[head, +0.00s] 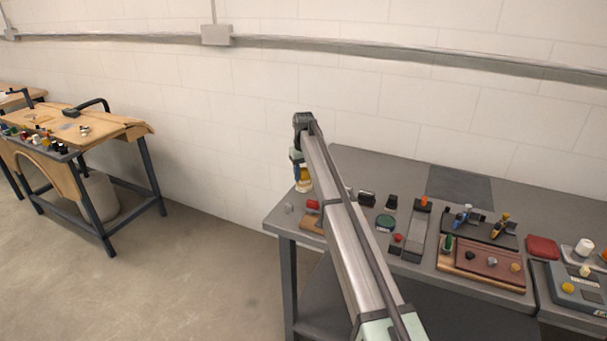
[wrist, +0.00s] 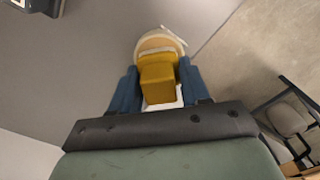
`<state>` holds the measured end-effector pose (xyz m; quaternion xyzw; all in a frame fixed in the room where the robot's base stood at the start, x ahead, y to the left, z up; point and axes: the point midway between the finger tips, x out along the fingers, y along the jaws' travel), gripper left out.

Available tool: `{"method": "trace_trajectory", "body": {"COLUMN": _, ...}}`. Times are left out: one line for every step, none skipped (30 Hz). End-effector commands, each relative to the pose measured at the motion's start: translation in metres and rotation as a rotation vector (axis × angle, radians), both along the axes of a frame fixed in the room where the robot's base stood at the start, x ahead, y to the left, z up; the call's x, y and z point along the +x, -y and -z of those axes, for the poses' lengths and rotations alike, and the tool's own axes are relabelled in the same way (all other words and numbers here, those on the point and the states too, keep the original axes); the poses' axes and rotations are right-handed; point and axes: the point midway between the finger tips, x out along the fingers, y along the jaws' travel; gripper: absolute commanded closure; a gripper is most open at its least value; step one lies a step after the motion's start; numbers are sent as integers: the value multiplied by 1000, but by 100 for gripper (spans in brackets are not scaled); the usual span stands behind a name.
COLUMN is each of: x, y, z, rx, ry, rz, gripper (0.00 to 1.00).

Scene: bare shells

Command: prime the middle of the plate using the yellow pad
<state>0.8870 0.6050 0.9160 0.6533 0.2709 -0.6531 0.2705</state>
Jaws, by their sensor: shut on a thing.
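My gripper (wrist: 160,88) has blue fingers shut on a yellow block-shaped pad (wrist: 158,80). A pale rounded part (wrist: 160,42) shows just beyond the yellow block; I cannot tell whether it belongs to the pad or lies under it. In the head view my gripper (head: 301,172) is at the left end of the bench, with the yellow and the pale part showing at its tip. A flat dark grey square (head: 460,187), which looks like the plate, lies at the back of the bench, well right of my gripper. Its middle is uncovered.
The grey bench (head: 375,170) has clear room along its back. Nearer the front are a green round thing (head: 385,222), a long grey block (head: 410,230), a rack of tools (head: 480,228), a brown board (head: 485,265) and a red pad (head: 542,246). Floor drops away left.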

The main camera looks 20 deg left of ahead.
Motion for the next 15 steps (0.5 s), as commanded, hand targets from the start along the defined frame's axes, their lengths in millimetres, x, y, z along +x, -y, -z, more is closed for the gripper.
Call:
{"method": "trace_trajectory", "body": {"x": 0, "y": 0, "z": 0, "rx": 0, "ry": 0, "rz": 0, "gripper": 78}}
{"method": "trace_trajectory", "body": {"x": 0, "y": 0, "z": 0, "rx": 0, "ry": 0, "rz": 0, "gripper": 78}}
{"method": "trace_trajectory", "body": {"x": 0, "y": 0, "z": 1, "rx": 0, "ry": 0, "rz": 0, "gripper": 78}}
{"method": "trace_trajectory", "body": {"x": 0, "y": 0, "z": 1, "rx": 0, "ry": 0, "rz": 0, "gripper": 78}}
{"method": "trace_trajectory", "body": {"x": 0, "y": 0, "z": 1, "rx": 0, "ry": 0, "rz": 0, "gripper": 78}}
{"method": "trace_trajectory", "body": {"x": 0, "y": 0, "z": 2, "rx": 0, "ry": 0, "rz": 0, "gripper": 78}}
{"method": "trace_trajectory", "body": {"x": 0, "y": 0, "z": 2, "rx": 0, "ry": 0, "rz": 0, "gripper": 78}}
{"method": "trace_trajectory", "body": {"x": 0, "y": 0, "z": 2, "rx": 0, "ry": 0, "rz": 0, "gripper": 78}}
{"method": "trace_trajectory", "body": {"x": 0, "y": 0, "z": 3, "rx": 0, "ry": 0, "rz": 0, "gripper": 78}}
{"method": "trace_trajectory", "body": {"x": 0, "y": 0, "z": 3, "rx": 0, "ry": 0, "rz": 0, "gripper": 78}}
{"method": "trace_trajectory", "body": {"x": 0, "y": 0, "z": 3, "rx": 0, "ry": 0, "rz": 0, "gripper": 78}}
{"method": "trace_trajectory", "body": {"x": 0, "y": 0, "z": 3, "rx": 0, "ry": 0, "rz": 0, "gripper": 78}}
{"method": "trace_trajectory", "body": {"x": 0, "y": 0, "z": 4, "rx": 0, "ry": 0, "rz": 0, "gripper": 78}}
{"method": "trace_trajectory", "body": {"x": 0, "y": 0, "z": 4, "rx": 0, "ry": 0, "rz": 0, "gripper": 78}}
{"method": "trace_trajectory", "body": {"x": 0, "y": 0, "z": 4, "rx": 0, "ry": 0, "rz": 0, "gripper": 78}}
